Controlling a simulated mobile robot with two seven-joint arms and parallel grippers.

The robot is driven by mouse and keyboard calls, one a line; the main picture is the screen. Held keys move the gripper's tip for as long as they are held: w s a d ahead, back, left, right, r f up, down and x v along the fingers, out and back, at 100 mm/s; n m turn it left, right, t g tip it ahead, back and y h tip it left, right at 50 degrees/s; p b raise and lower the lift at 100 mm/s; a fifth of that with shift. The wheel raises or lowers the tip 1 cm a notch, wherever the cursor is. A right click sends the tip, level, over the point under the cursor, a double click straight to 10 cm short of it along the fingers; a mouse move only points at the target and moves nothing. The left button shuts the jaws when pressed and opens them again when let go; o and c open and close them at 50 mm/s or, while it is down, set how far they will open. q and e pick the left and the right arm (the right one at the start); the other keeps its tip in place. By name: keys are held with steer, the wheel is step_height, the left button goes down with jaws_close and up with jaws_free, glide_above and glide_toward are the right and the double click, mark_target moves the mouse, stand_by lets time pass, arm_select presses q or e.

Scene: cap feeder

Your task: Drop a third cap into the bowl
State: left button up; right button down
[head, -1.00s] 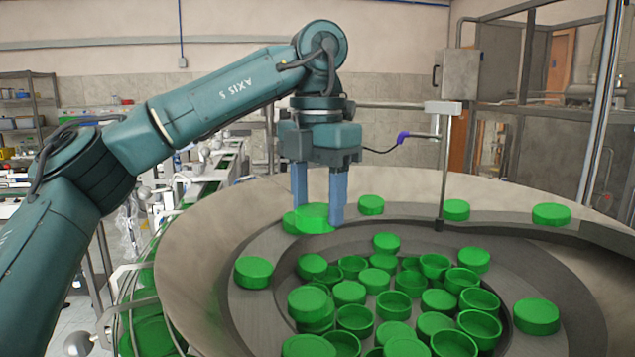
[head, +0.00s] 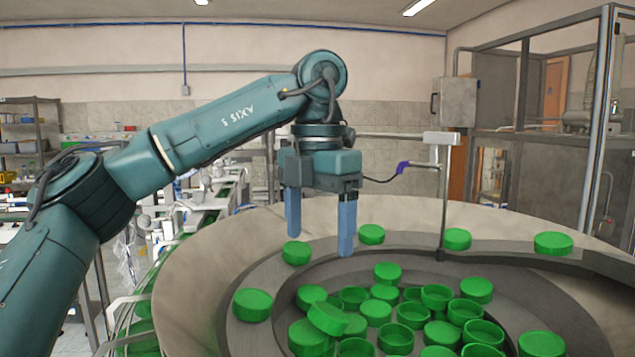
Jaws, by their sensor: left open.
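My left gripper (head: 319,242) hangs over the left rear part of the metal bowl (head: 198,268). Its two blue fingers point down, spread apart, with nothing between them. Many green caps lie in the bowl's centre. One tilted cap (head: 328,317) rests on top of others on the left side of the heap, below and in front of the gripper. Another cap (head: 297,252) lies on the bowl's ledge close below the left finger. My right gripper is not in view.
More caps sit along the ledge, such as one at the left (head: 252,305) and one at the right (head: 553,243). A thin metal post (head: 443,200) with a purple-tipped sensor (head: 404,168) stands at the bowl's rear, right of the gripper.

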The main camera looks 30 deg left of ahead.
arm_select(q)
step_height(320, 180, up, 12)
steer(key=shift+r, duration=0.2)
stand_by(0.4)
stand_by(0.4)
